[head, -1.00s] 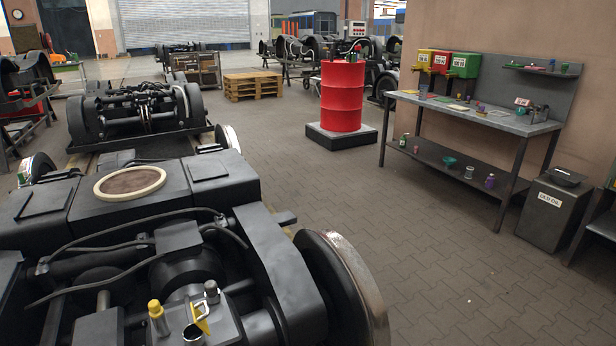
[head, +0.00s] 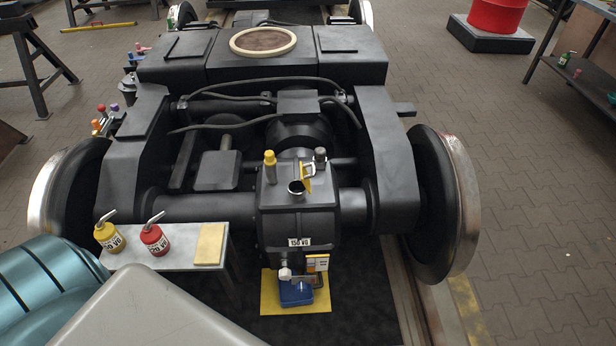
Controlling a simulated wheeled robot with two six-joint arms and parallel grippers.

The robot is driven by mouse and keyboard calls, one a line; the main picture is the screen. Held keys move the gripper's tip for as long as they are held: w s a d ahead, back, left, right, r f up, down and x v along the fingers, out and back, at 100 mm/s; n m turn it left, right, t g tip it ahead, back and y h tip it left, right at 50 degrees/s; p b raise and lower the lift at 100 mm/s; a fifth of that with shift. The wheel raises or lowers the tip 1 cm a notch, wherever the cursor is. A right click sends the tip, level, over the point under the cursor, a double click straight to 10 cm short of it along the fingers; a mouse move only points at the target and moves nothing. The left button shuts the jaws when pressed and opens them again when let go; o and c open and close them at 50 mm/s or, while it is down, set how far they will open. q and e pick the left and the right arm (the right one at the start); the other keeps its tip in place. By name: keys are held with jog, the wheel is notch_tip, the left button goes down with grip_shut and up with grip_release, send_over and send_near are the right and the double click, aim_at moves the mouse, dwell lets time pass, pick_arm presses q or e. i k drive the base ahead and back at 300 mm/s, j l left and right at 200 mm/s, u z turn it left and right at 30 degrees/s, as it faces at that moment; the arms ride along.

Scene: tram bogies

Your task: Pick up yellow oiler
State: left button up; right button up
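The yellow oiler (head: 108,237) stands upright on a small grey side table (head: 190,277) at the lower left of the head view. It has a grey spout tilted up to the right and a label on its body. A red oiler (head: 154,239) of the same shape stands just to its right on the same table. Neither of my grippers is in view.
A yellow pad (head: 210,244) lies on the table's right side. The black bogie (head: 300,150) with its gearbox fills the middle. A blue object (head: 296,292) sits on a yellow mat (head: 270,297) below it. A teal ribbed cylinder (head: 40,290) is at the left.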

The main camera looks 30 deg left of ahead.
aim_at(107, 235)
jog(key=u, duration=2.45)
